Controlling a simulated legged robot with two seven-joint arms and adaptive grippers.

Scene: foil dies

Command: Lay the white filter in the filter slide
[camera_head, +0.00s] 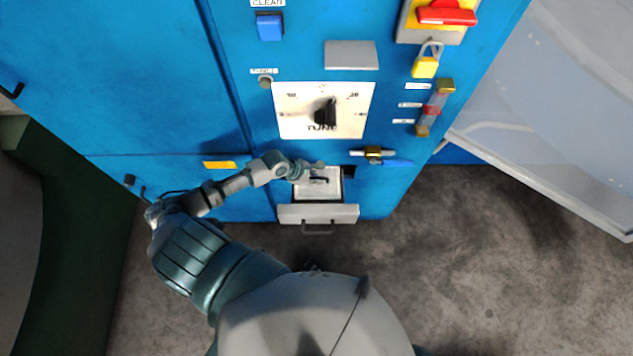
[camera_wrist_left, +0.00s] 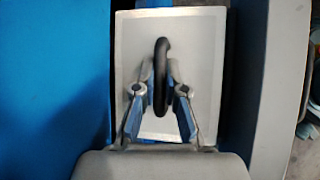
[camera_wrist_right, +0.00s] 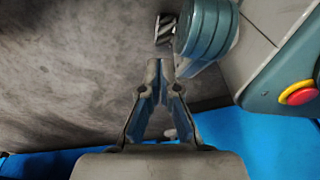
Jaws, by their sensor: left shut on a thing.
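The white filter (camera_head: 331,187) is a flat pale plate with a black loop handle. It lies over the opening of the pulled-out filter slide (camera_head: 318,213), a grey drawer low on the blue cabinet. My left gripper (camera_head: 318,166) is shut on the filter's black handle. The left wrist view shows the fingers (camera_wrist_left: 160,88) on either side of the handle, above the plate (camera_wrist_left: 207,40). Whether the plate rests on the slide's floor or hangs just above it, I cannot tell. My right gripper (camera_wrist_right: 158,68) is shut and empty, over bare floor in the right wrist view.
The blue cabinet (camera_head: 120,80) carries a tune dial (camera_head: 323,112), a brass latch (camera_head: 373,154) right of the slide, and a yellow padlock (camera_head: 425,67). A clear door (camera_head: 560,110) stands open at the right. The grey floor below is free.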

